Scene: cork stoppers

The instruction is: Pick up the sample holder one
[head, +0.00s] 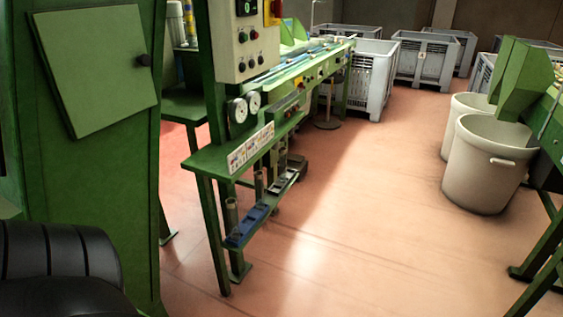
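On the low shelf of the green machine stand several upright grey tube-like holders. The nearest tube (232,216) stands at the front end of the shelf by a blue piece (254,215), and another tube (259,185) stands farther back. I cannot tell which of them is sample holder one. Neither of my grippers is in view.
The green machine (205,160) has a control box (236,45) and thin legs. A green cabinet (95,70) and a black padded object (60,265) fill the left. White bins (487,165) stand right, grey crates (425,58) behind. The reddish floor (350,200) between is clear.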

